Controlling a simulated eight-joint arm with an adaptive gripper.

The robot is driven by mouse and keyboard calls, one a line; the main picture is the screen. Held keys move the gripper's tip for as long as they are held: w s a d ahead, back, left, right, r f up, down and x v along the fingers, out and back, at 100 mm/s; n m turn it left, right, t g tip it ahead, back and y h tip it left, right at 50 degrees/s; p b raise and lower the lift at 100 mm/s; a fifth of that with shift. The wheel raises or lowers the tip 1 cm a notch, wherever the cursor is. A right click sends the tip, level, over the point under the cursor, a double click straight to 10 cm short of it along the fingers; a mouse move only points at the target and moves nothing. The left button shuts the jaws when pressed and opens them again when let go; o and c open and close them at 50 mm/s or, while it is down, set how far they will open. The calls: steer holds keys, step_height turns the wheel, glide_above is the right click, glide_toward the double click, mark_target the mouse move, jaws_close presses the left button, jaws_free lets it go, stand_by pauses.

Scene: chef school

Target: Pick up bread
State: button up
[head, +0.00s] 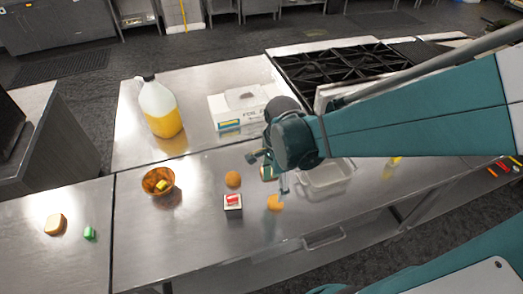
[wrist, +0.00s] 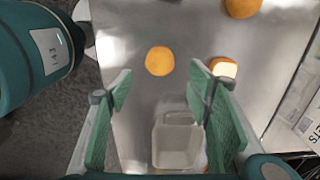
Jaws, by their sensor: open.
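A bread-like piece (wrist: 223,68) with a brown crust and pale cut face lies on the steel counter, just beyond my right-hand finger in the wrist view. In the head view this piece (head: 267,173) is partly hidden by my gripper (head: 270,174). Another tan, bread-like piece (head: 55,224) lies on the left counter, far from my gripper. My gripper, also in the wrist view (wrist: 163,86), is open, with its two green fingers apart and nothing between them. It is above the counter; its exact height is unclear.
Orange round items (head: 233,179) and (head: 274,202) lie close by, with a red-topped block (head: 233,202). A clear tray (head: 325,182) is to the right. A bowl (head: 158,181), jug (head: 160,108) and white box (head: 240,103) stand left and behind. A green item (head: 89,233) lies far left.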

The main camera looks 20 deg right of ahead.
steer(key=shift+r, duration=1.15)
steer(key=shift+r, duration=0.1)
step_height(320, 180, up, 15)
steer(key=s+n+t, duration=0.2)
steer(key=n+t, duration=0.5)
steer(key=n, duration=1.1)
steer(key=shift+s+d+f, duration=0.1)
steer(key=shift+f, duration=0.1)
step_height(320, 180, down, 6)
steer(key=b, duration=0.6)
steer(key=shift+f, duration=0.25)
steer(key=shift+o, duration=0.6)
